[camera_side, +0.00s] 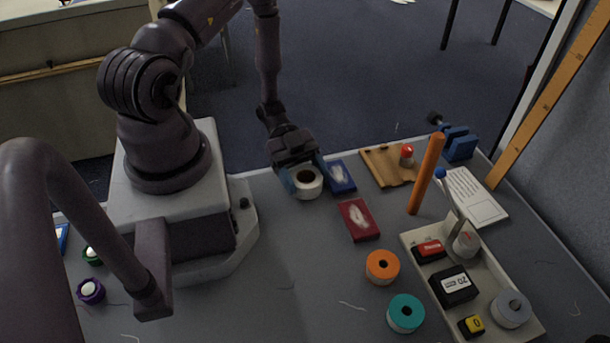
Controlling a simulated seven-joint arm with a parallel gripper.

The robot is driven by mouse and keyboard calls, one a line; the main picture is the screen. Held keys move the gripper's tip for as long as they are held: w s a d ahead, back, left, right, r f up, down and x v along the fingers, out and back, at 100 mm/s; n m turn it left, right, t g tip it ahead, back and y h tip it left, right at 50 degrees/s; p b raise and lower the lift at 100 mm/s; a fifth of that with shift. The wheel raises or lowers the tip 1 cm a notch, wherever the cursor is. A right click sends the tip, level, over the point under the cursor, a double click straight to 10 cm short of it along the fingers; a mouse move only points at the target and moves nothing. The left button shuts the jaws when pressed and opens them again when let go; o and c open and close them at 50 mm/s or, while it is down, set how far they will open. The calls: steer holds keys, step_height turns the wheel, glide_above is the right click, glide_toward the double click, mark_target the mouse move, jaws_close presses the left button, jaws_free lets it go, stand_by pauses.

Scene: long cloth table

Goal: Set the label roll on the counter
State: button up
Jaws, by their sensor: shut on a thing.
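The label roll (312,190), a white roll with a dark core, is between the blue fingers of my gripper (304,178), left of the blue box. My gripper is shut on it and points down. The fingers and the gripper body hide part of the roll. I cannot tell whether its underside touches the surface. The counter, a long grey cloth-covered top (290,255), spreads below and in front of it.
A blue box (340,177) is close right of the roll; a red box (359,220) lies nearer the camera. Orange (382,267) and teal (405,313) rolls stand by a tray (412,240). An orange post (426,174) rises behind. The middle left of the top is clear.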

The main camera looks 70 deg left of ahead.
steer(key=shift+f, duration=0.1)
steer(key=o, duration=0.9)
steer(key=shift+o, duration=0.2)
